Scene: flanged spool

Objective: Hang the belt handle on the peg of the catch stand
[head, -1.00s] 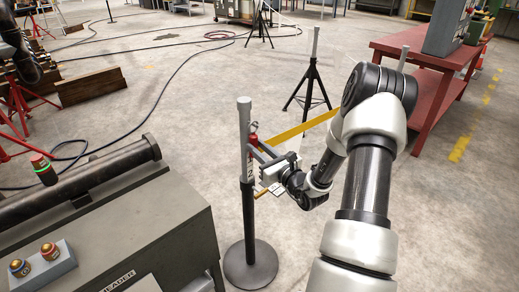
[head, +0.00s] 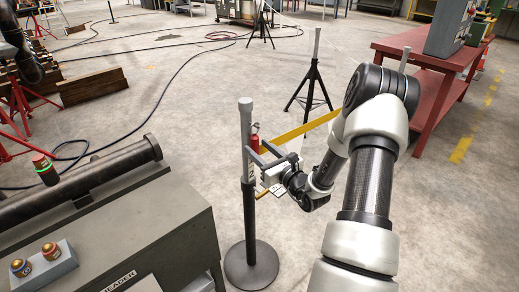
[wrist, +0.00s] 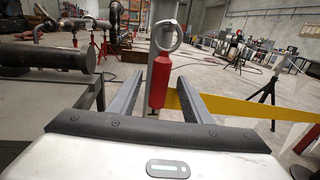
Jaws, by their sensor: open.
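The catch stand (head: 247,215) is a dark post with a grey upper part and a round base. The belt handle (head: 255,139) is red and stands upright beside its upper part. In the wrist view the handle (wrist: 160,82) has a pale ring on top, in front of the post (wrist: 163,14). I cannot make out the peg or whether the ring is over it. The yellow belt (head: 308,129) runs from near the handle toward the back right. My gripper (head: 258,151) is open, its fingers on either side of the handle's lower part, with visible gaps.
A grey bench (head: 150,235) with a long dark cylinder stands at left. A black tripod stand (head: 312,85) is behind, and a red table (head: 420,62) at back right. Cables (head: 165,105) lie on the floor. Floor around the stand's base is clear.

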